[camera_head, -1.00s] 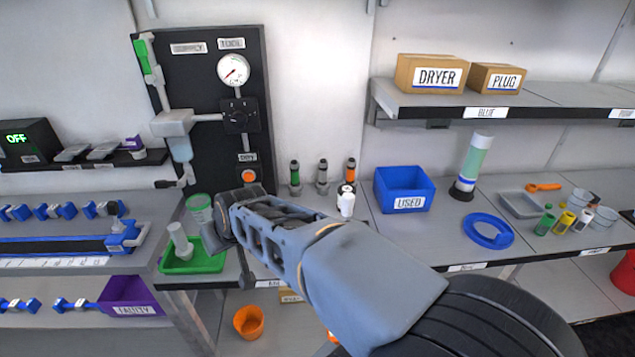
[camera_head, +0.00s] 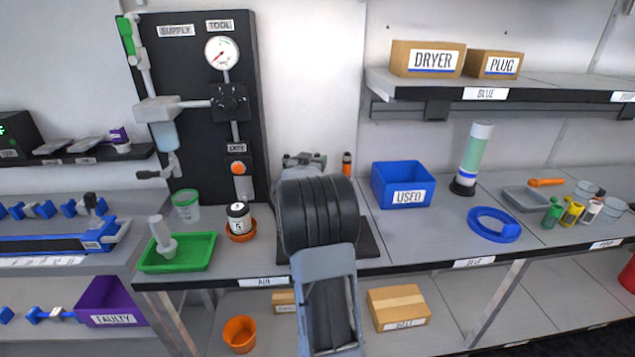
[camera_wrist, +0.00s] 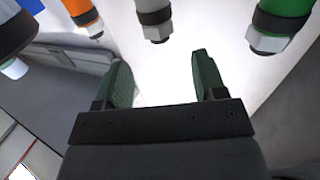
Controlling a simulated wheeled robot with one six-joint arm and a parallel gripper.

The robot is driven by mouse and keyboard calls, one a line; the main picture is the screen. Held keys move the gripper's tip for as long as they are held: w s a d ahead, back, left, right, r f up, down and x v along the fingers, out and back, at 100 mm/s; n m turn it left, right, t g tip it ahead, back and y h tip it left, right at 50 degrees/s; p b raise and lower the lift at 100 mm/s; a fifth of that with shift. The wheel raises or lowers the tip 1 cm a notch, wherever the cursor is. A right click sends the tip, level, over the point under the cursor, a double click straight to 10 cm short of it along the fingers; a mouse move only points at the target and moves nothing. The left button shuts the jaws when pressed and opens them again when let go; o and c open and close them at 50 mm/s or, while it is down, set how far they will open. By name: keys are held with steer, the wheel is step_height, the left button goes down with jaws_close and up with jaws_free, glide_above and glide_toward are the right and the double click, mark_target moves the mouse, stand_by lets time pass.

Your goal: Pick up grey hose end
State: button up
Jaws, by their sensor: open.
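The grey hose end (camera_wrist: 154,18) hangs in the upper middle of the wrist view, with a dark collar and a pale metal nut at its tip. It lies beyond the fingertips and roughly between them, apart from both. The orange hose end (camera_wrist: 88,16) is to its left and the green hose end (camera_wrist: 268,25) to its right. My gripper (camera_wrist: 162,76) is open and empty, with its two green-padded fingers spread. In the head view my arm hides the grey and green hose ends; only the orange one (camera_head: 347,162) shows beside it.
A blue USED bin (camera_head: 403,185) stands right of my arm. A black-and-white bottle (camera_head: 238,217) in an orange dish and a green tray (camera_head: 178,252) stand left. The black panel (camera_head: 190,85) with a gauge rises behind. A shelf (camera_head: 500,87) with boxes is at upper right.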

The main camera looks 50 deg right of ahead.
mark_target(319, 157)
steer(key=shift+w+d+f, duration=0.45)
steer(key=shift+w+d, duration=0.15)
steer(key=shift+d, duration=0.5)
steer(key=shift+w+d+f, duration=0.45)
steer(key=shift+w+d, duration=0.1)
steer(key=shift+d, duration=0.55)
steer(key=shift+w+d+f, duration=0.45)
steer(key=shift+w+d, duration=0.15)
steer(key=shift+d, duration=0.5)
steer(key=shift+c, duration=0.2)
jaws_close()
